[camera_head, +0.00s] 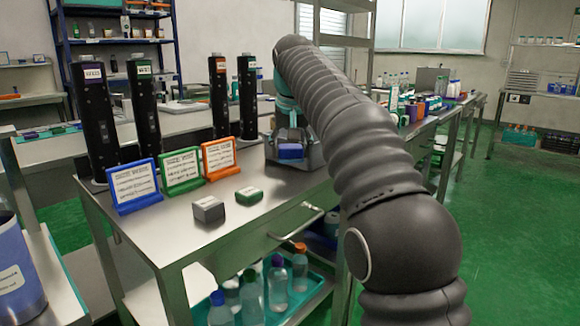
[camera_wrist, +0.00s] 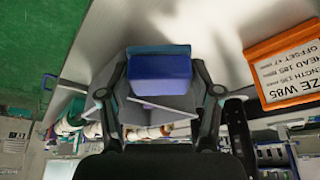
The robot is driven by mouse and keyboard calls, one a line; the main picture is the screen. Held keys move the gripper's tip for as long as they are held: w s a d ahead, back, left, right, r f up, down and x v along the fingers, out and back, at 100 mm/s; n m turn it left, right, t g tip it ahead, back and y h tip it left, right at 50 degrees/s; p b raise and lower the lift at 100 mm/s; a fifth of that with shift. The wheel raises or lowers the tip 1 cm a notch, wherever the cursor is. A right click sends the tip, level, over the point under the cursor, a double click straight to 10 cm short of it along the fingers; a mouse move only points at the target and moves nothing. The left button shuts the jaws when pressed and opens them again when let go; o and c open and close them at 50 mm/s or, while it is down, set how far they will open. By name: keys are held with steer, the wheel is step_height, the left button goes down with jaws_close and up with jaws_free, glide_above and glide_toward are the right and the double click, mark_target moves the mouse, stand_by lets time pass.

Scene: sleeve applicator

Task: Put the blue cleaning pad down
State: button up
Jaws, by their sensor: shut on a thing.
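The blue cleaning pad (camera_head: 291,151) is a small block at the far right part of the steel table (camera_head: 285,212), in front of a grey tray-like body (camera_head: 316,153). My gripper (camera_head: 289,135) is above it, partly hidden by my arm. In the wrist view the blue pad (camera_wrist: 160,68) sits between the two dark fingers of my gripper (camera_wrist: 162,88), which is shut on it. A grey angular surface (camera_wrist: 150,112) shows behind the pad. I cannot tell whether the pad touches the grey body.
A grey pad (camera_head: 208,210) and a green pad (camera_head: 249,195) lie on the table. Blue (camera_head: 133,185), green (camera_head: 182,170) and orange (camera_head: 218,158) framed signs stand behind them, with several black upright tools. The table's front middle is bare.

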mark_target(290, 158)
steer(key=shift+a+f+b, duration=0.1)
steer(key=shift+f+b, duration=0.75)
steer(key=shift+f, duration=1.2)
steer(key=shift+f, duration=0.15)
steer(key=o, duration=1.3)
steer(key=shift+c, duration=0.2)
steer(key=p+v, duration=0.2)
steer(key=v, duration=0.8)
steer(key=shift+w, duration=0.15)
steer(key=shift+v, duration=1.2)
